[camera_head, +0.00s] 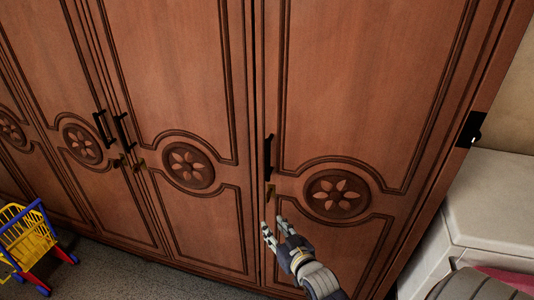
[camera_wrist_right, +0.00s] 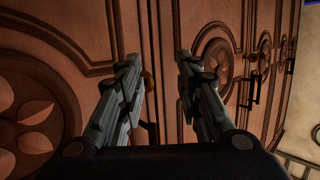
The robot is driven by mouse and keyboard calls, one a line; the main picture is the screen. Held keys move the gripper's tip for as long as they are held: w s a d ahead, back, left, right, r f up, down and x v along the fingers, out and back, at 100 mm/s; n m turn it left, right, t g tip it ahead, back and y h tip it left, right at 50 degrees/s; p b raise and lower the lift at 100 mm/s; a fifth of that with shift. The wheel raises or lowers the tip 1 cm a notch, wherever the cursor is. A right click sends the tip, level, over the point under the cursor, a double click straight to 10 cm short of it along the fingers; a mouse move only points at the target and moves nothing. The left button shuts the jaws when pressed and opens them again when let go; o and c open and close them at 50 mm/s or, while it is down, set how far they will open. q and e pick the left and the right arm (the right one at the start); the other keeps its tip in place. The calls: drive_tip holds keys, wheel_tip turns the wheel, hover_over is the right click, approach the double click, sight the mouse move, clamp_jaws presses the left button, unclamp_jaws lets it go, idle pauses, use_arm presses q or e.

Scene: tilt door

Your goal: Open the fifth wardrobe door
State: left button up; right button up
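The wooden wardrobe's rightmost door (camera_head: 365,80) fills the right of the head view and looks closed; I take it as the fifth door. Its dark upright handle (camera_head: 268,155) is near its left edge, with a small brass key plate (camera_head: 270,192) below. My right gripper (camera_head: 273,225) is just below the handle and plate, in front of the door's left edge. In the right wrist view its two fingers (camera_wrist_right: 158,62) are spread, with nothing seen held between them. A brass piece (camera_wrist_right: 148,80) shows partly behind one finger there. My left gripper is not in view.
Other closed wardrobe doors (camera_head: 170,60) with dark handles (camera_head: 121,130) stand to the left. A yellow and blue toy cart (camera_head: 25,235) is on the grey floor at lower left. A white cabinet (camera_head: 490,205) stands close by the wardrobe's right side.

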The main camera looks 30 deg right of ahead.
sight(269, 164)
wheel_tip(269, 164, up, 17)
drive_tip(key=d+t+h+p, duration=0.1)
drive_tip(key=d+t, duration=0.1)
drive_tip(key=t, duration=0.1)
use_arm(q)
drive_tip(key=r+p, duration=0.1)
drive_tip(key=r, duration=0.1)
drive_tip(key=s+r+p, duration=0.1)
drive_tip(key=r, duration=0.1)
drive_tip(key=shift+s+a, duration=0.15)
use_arm(e)
drive_tip(key=w, duration=0.3)
drive_tip(key=w+d, duration=0.1)
drive_tip(key=w, duration=0.2)
drive_tip(key=w+d, duration=0.1)
drive_tip(key=w, duration=0.3)
drive_tip(key=shift+f, duration=0.1)
drive_tip(key=shift+c, duration=0.2)
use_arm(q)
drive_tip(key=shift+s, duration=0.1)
use_arm(e)
clamp_jaws()
